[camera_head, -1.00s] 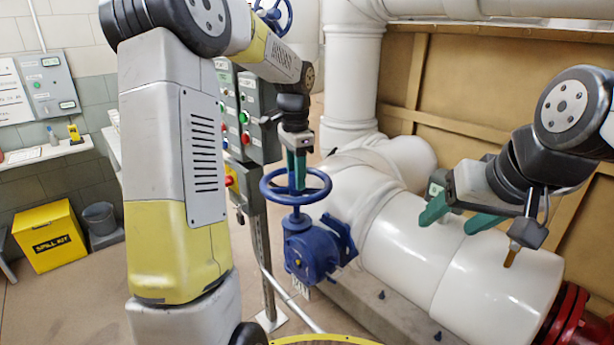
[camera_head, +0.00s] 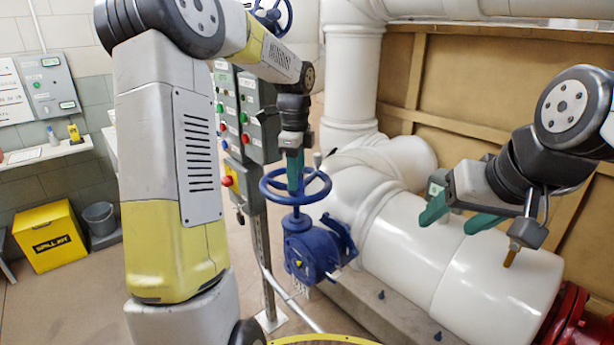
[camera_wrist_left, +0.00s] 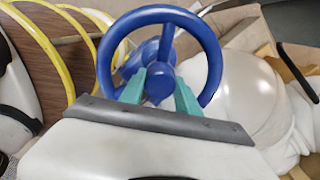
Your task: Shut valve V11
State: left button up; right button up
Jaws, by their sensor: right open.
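A blue handwheel (camera_head: 270,188) sits on top of a blue valve body (camera_head: 310,252), left of the white pipe. No tag reading V11 is legible on it. My left gripper (camera_head: 295,182) points down into the wheel from above. In the left wrist view the handwheel (camera_wrist_left: 212,60) shows with its spokes and hub, and the teal fingers of my left gripper (camera_wrist_left: 160,84) stand apart, one on each side of the hub. Whether they touch it is unclear. My right gripper (camera_head: 455,222) is open and empty, in front of the white pipe.
The large white pipe (camera_head: 420,250) runs to a red flange (camera_head: 570,315) at the lower right. A grey control box (camera_head: 258,125) on a post stands just behind my left gripper. A yellow spill kit bin (camera_head: 50,235) and a grey bucket (camera_head: 99,218) stand on the floor at left.

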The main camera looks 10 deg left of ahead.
pick_arm(q)
jog(key=o, duration=0.3)
jog(key=shift+s+a+f, duration=0.15)
jog(key=shift+a+f, duration=0.05)
jog(key=shift+f, duration=0.4)
jog(key=shift+o, duration=0.2)
jog(key=shift+w+d+r, duration=0.1)
jog(key=shift+r, duration=1.65)
jog(key=shift+w+r, duration=0.1)
jog(key=shift+r, duration=1.6)
